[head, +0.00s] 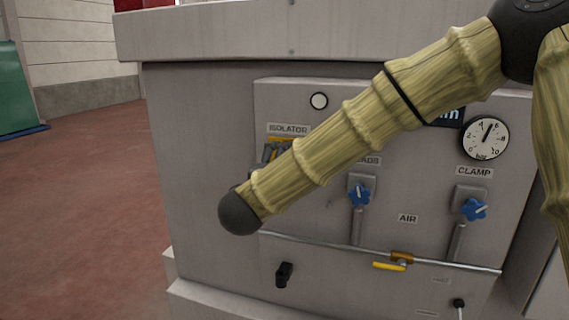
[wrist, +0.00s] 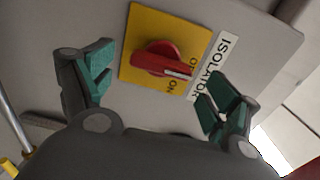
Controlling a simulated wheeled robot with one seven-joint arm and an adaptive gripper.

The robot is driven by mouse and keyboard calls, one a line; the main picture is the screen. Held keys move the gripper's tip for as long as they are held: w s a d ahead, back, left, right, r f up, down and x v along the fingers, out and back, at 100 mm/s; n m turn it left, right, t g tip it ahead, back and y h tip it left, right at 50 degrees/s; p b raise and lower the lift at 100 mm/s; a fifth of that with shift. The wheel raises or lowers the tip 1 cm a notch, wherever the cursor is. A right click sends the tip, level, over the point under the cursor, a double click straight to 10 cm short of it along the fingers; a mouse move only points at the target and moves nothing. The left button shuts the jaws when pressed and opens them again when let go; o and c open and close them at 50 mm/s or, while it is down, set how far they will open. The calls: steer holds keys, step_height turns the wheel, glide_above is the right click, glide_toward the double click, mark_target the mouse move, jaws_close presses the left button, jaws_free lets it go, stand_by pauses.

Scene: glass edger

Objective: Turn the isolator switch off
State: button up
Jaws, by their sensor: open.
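The isolator switch is a red rotary knob (wrist: 158,58) on a yellow plate (wrist: 140,22) in the wrist view. The white mark on the knob points right, near the partly covered OFF and ON lettering; I cannot tell exactly which it meets. My gripper (wrist: 160,64) is open, with one green-padded finger on each side of the knob. Both fingers look apart from it. In the head view my arm covers most of the switch; a bit of the yellow plate shows under the ISOLATOR label (head: 288,129).
The grey panel also carries a round gauge (head: 485,138), blue valve knobs (head: 359,193) (head: 474,209), a yellow lever (head: 389,266) and a black handle (head: 284,273). A thin rail (head: 330,246) runs below. The floor (head: 80,210) at left is clear.

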steer(key=v, duration=0.8)
steer(key=shift+s, duration=0.1)
